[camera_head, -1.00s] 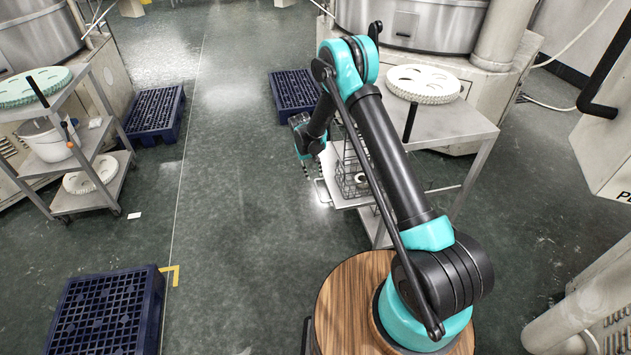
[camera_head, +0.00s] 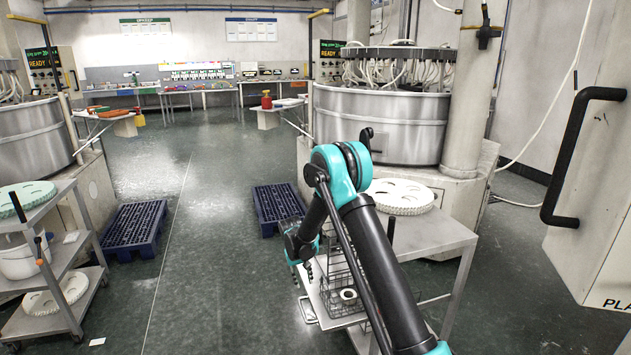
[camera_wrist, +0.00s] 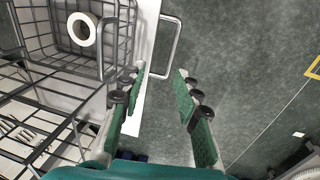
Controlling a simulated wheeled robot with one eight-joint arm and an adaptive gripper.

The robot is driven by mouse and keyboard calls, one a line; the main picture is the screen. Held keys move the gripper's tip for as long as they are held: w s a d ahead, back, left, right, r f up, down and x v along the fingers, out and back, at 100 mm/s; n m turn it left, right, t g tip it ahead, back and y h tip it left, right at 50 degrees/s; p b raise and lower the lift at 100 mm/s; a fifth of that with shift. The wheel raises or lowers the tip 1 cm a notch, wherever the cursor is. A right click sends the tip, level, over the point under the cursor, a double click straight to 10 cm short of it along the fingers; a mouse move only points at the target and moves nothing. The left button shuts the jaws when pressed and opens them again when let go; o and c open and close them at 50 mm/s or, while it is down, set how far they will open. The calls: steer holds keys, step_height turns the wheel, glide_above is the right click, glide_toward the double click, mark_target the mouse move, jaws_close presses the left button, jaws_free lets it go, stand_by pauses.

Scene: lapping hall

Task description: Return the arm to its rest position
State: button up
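My arm reaches forward and up from the lower right in the head view, bent at a teal elbow. My gripper (camera_head: 306,268) hangs down at the left edge of a steel cart (camera_head: 438,234). In the wrist view my gripper (camera_wrist: 158,88) is open, its two green-padded fingers well apart with nothing between them. Below the fingers are the cart's edge with its bar handle and the floor. A wire basket (camera_wrist: 112,38) is just left of the fingers, apart from them as far as I can tell. A white ring (camera_wrist: 82,29) lies in it.
A white slotted disc (camera_head: 401,195) lies on the cart's top. A second cart (camera_head: 62,262) stands at left. Blue pallets (camera_head: 135,229) (camera_head: 277,208) lie on the floor. A large steel machine (camera_head: 380,122) stands behind. The middle aisle floor is clear.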

steer(key=s+d+r+m+t+y, duration=0.1)
steer(key=s+d+r+m, duration=0.1)
steer(key=s+d+r, duration=1.35)
steer(key=s+d, duration=0.2)
steer(key=s, duration=0.3)
steer(key=s+d+r+m+t, duration=0.1)
steer(key=s+d, duration=0.2)
steer(key=s, duration=0.4)
steer(key=s+d+r+t, duration=0.1)
steer(key=s+d, duration=0.3)
steer(key=s, duration=0.3)
steer(key=shift+s+r+y, duration=0.2)
steer(key=shift+r+y, duration=0.05)
steer(key=shift+y, duration=0.15)
